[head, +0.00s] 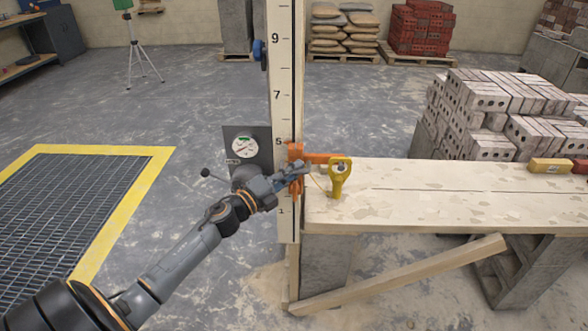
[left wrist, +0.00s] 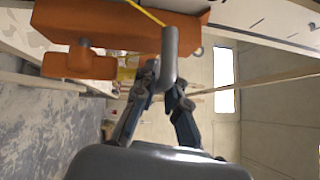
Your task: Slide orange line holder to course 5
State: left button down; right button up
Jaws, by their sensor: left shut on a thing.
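The orange line holder (head: 296,152) sits on the tall numbered post (head: 284,75), with its arm reaching right just below the 5 mark. Numbers 9, 7, 5 and 1 show on the post; my gripper and the holder cover the stretch between 5 and 1. My left gripper (head: 292,178) is at the holder's lower part, shut on it. In the left wrist view the orange holder (left wrist: 115,25) fills the top, and a grey bent rod (left wrist: 169,57) stands at my fingertips (left wrist: 164,88). The exact contact is hard to make out. My right gripper is not in view.
A plank table (head: 430,195) lies right of the post, with a yellow pin-like piece (head: 338,178) near its left end. Stacked bricks (head: 490,105) stand behind it. A gauge (head: 243,147) is left of the post. A slanted timber (head: 400,275) runs below the planks.

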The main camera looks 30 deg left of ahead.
pick_arm(q)
jog(key=c, duration=1.4)
grip_release()
jog(key=shift+o, duration=0.2)
jog(key=v, duration=1.2)
